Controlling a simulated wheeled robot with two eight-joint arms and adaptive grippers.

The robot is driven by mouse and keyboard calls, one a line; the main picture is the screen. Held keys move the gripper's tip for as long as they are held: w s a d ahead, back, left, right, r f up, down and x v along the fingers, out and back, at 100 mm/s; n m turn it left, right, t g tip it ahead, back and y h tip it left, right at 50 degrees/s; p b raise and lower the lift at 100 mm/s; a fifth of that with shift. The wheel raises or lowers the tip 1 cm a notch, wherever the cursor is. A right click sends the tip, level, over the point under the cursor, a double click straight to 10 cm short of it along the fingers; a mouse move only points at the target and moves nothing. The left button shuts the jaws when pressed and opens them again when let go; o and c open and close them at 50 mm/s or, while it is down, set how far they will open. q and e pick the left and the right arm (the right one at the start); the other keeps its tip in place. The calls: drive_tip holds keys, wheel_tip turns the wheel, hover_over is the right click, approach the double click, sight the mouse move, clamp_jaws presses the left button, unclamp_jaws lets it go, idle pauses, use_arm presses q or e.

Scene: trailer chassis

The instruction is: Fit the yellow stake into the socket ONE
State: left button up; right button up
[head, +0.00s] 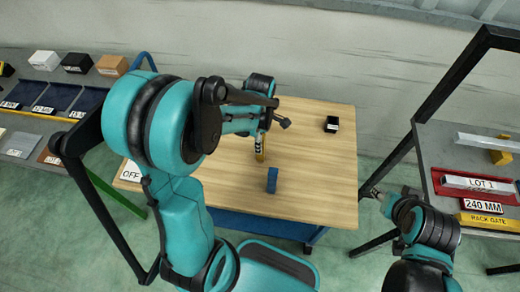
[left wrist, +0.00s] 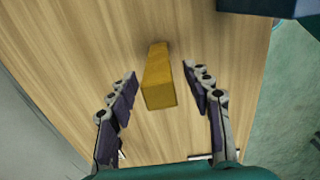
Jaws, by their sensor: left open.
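The yellow stake (head: 260,156) is on the wooden table, below my left gripper (head: 258,140), and seems to stand upright. In the left wrist view the stake (left wrist: 159,80) shows as a plain yellow bar between the two spread fingers of my left gripper (left wrist: 162,92). There is a visible gap on both sides, and the fingers do not touch it. My right gripper (head: 374,192) is off the table's right edge, away from the stake; its fingers are too small to read. I cannot make out the socket ONE in either view.
A blue block (head: 272,180) stands on the table (head: 315,180) close to the stake. A small black box (head: 332,124) lies at the back right. Grey racks stand left (head: 50,108) and right (head: 440,150), the right with a dark upright frame. The table's right half is mostly clear.

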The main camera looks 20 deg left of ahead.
use_arm(q)
wheel_tip(320, 180, down, 2)
drive_tip(key=shift+f, duration=0.2)
clamp_jaws()
drive_tip(key=shift+r, duration=0.2)
wheel_tip(320, 180, up, 4)
drive_tip(key=shift+d+r+p, duration=0.1)
drive_tip(key=shift+r+p, duration=0.15)
drive_tip(key=shift+p, duration=0.6)
drive_tip(key=d+r+p, duration=0.2)
drive_tip(key=d+r, duration=0.4)
drive_tip(key=d, duration=0.5)
drive_tip(key=shift+s+d+r+p, duration=0.15)
drive_tip(key=shift+s+d+p, duration=0.1)
drive_tip(key=shift+s+p, duration=0.2)
